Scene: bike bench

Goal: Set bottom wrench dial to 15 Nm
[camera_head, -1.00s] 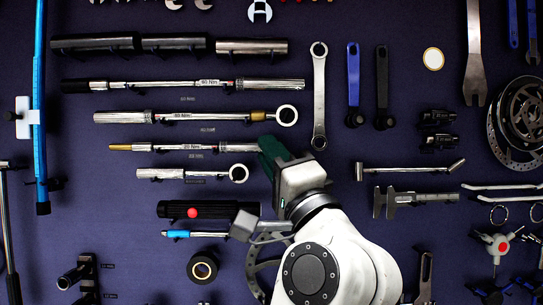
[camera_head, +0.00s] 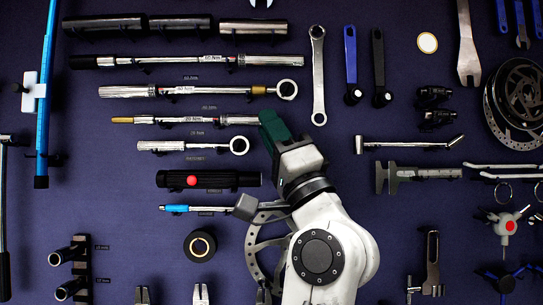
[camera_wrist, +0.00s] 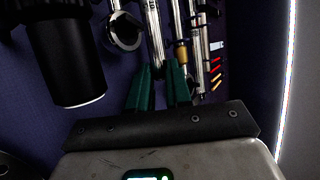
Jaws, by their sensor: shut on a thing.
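The bottom torque wrench (camera_head: 160,120) hangs level on the wall panel, with a brass-coloured left end and a silver shaft. The dial numbers are too small to read surely. My gripper (camera_head: 265,121) is at the wrench's right end, and its green fingers hide that end. In the wrist view my gripper (camera_wrist: 160,76) has its two green fingers either side of the silver wrench shaft (camera_wrist: 153,38), shut on it. The exact contact is dark.
A torque wrench with a ring head (camera_head: 200,90) hangs close above, and a ratchet (camera_head: 195,145) close below. A black tool with a red button (camera_head: 210,180) hangs lower. A black cylinder (camera_wrist: 65,60) is near my fingers at left in the wrist view.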

